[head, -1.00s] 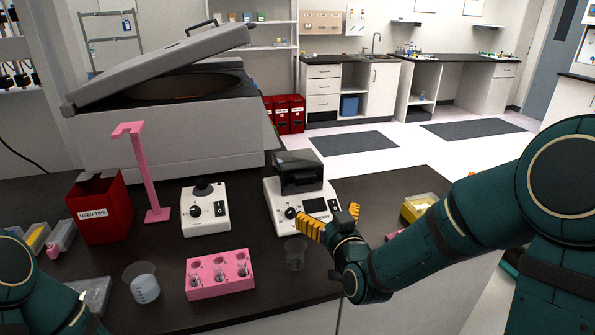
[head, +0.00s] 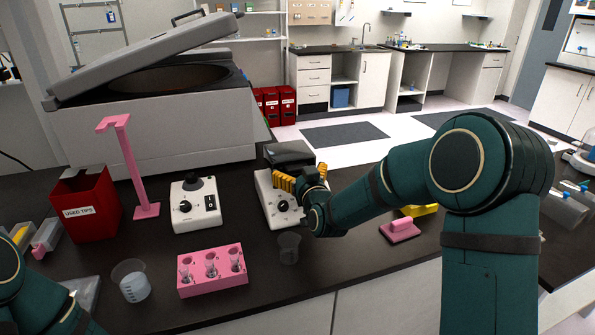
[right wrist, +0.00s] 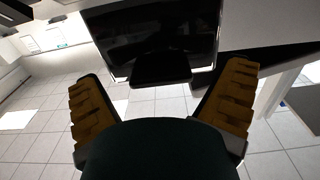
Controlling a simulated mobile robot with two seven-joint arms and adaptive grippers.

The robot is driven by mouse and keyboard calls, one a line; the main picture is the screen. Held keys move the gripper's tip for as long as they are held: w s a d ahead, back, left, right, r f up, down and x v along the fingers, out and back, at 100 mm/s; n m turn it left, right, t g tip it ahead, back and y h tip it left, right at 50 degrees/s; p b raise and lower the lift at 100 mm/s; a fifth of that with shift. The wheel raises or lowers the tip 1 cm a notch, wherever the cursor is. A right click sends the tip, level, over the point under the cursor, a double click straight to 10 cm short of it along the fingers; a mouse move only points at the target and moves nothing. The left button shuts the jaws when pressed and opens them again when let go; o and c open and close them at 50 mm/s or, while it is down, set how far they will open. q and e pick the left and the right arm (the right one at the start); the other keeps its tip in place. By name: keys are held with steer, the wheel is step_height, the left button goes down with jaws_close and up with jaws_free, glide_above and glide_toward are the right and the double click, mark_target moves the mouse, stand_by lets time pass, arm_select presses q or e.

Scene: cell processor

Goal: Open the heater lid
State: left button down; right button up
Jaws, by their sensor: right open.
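The heater (head: 268,200) is a white device with a knob, standing on the dark bench, and its dark lid (head: 288,152) sits at its back. The lid looks down, but my gripper and wrist hide part of it. My right gripper (head: 303,177) is open and empty, with yellow finger pads, just in front of the lid. In the right wrist view, the glossy black lid (right wrist: 155,35) with a dark tab (right wrist: 160,70) lies ahead, between the two spread fingers (right wrist: 162,82). Contact cannot be made out. My left arm shows at the lower left, its gripper out of view.
A pink tube rack (head: 213,285), a small clear cup (head: 289,248) and a beaker (head: 133,282) stand in front. A white knobbed device (head: 196,204) is left of the heater. A large centrifuge (head: 150,130) with raised lid stands behind. A red tips bin (head: 88,205) is left.

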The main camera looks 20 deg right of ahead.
steer(key=shift+w, duration=0.55)
steer(key=c, duration=1.3)
steer(key=shift+c, duration=0.2)
